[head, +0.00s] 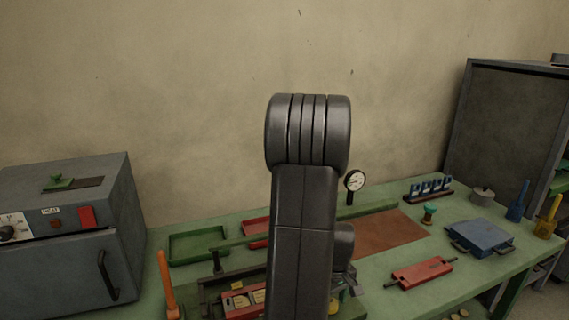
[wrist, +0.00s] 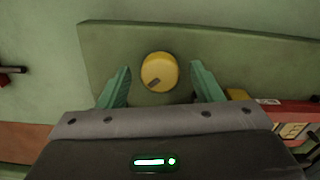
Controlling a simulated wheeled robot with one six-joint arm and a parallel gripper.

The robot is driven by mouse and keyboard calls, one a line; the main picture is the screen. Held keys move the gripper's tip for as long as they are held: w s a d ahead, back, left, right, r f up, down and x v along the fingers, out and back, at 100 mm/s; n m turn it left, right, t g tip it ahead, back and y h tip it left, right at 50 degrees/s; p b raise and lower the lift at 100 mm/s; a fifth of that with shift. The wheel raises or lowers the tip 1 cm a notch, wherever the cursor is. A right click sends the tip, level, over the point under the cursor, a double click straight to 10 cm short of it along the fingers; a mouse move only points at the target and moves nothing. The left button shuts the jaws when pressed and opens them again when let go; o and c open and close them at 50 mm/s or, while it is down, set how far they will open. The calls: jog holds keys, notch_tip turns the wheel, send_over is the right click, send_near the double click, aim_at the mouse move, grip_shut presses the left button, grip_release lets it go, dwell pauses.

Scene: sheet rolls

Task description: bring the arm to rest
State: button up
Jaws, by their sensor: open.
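My gripper (wrist: 160,88) shows in the wrist view with its two green fingers spread apart. A round yellow knob (wrist: 158,72) with a dark mark lies between and just beyond the fingertips. A gap shows on each side, so the fingers do not appear to touch it. The knob sits on a green panel (wrist: 220,50). In the head view my dark arm stands upright in the middle and hides part of the bench; the gripper's fingers are hard to make out there.
A grey oven (head: 75,260) stands at left, a dark cabinet (head: 510,130) at right. An orange handle (head: 167,285) rises at front left.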

jog(key=shift+n, duration=0.9)
jog(key=shift+s, duration=0.1)
